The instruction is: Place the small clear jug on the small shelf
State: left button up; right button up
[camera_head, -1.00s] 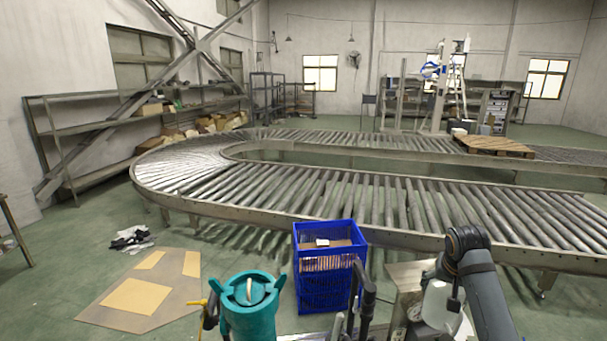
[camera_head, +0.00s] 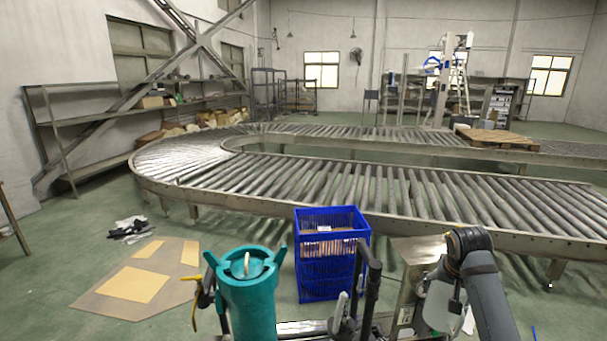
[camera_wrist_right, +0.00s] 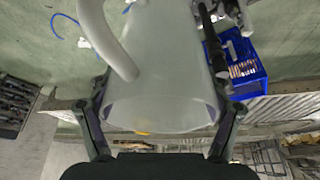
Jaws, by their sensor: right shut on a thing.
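The small clear jug (camera_wrist_right: 165,60) fills the middle of the right wrist view, whitish and see-through, with a curved handle on its left side. My right gripper (camera_wrist_right: 160,112) is shut on it, one finger on each side of the body. In the head view the jug (camera_head: 437,306) shows as a pale shape at the lower right, partly hidden by my right arm. A wall shelf (camera_head: 140,112) with boxes stands at the far left; I cannot tell which piece here is the small shelf. My left gripper is not in view.
A blue crate (camera_head: 330,270) stands on the floor at centre, beside a teal vessel (camera_head: 247,295). A metal-topped stand (camera_head: 418,250) is just left of the jug. A long roller conveyor (camera_head: 370,195) curves behind. Flat cardboard (camera_head: 140,282) lies on open floor at left.

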jog(key=shift+s+r, duration=0.2)
jog(key=shift+a+f, duration=0.25)
jog(key=s+a+f+n+y, duration=0.1)
jog(key=s+a+f+n, duration=0.2)
jog(key=a, duration=0.5)
jog(key=s+a+f+n+y, duration=0.1)
jog(key=s+a+f, duration=0.3)
jog(key=a, duration=0.5)
jog(key=shift+s+n+t, duration=0.3)
jog(key=shift+s+n, duration=0.2)
jog(key=shift+n, duration=0.4)
